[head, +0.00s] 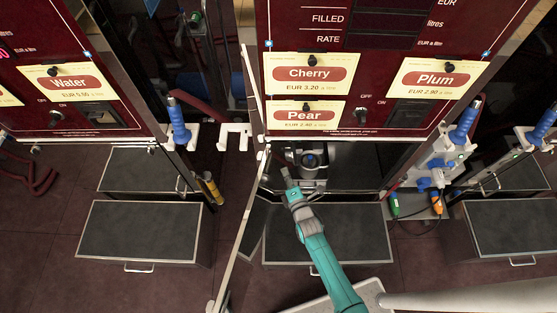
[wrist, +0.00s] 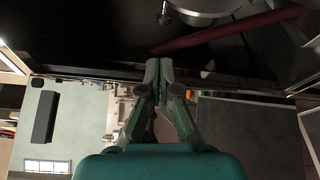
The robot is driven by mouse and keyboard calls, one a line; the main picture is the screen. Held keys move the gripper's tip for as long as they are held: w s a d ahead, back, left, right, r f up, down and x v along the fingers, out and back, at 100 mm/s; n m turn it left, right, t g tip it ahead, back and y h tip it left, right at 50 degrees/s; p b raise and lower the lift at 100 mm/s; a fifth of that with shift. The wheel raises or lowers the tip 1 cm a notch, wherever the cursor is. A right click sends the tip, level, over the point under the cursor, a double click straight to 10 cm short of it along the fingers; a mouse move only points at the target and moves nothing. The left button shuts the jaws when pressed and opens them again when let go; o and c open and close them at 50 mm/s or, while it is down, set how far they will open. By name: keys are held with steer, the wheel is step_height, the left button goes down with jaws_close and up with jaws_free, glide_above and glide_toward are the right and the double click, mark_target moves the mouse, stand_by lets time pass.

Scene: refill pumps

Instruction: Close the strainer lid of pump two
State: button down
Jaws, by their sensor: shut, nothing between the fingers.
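The middle pump (head: 370,22) has Cherry, Pear and Plum labels; no pump number is readable. Below its panel is a dark open compartment holding a round metal fitting (head: 309,161), perhaps the strainer. I cannot tell a lid apart from it or how it stands. In the wrist view a rounded metal part (wrist: 205,8) shows at the top edge, partly cut off, with a dark red pipe beside it. My gripper (head: 285,172) is at the compartment's front left, just left of the fitting. In the wrist view my gripper (wrist: 158,66) is shut and empty, its tips below the metal part.
An open door panel (head: 240,205) stands along the left side of the compartment, close to my arm. A dark-topped step box (head: 345,225) lies below my arm. A blue-handled nozzle (head: 463,125) and bracket stand at the right. The Water pump (head: 60,55) is at the left.

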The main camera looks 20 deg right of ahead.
mark_target(288, 152)
steer(key=w, duration=0.9)
steer(key=shift+w+f, duration=0.3)
steer(key=shift+f, duration=0.05)
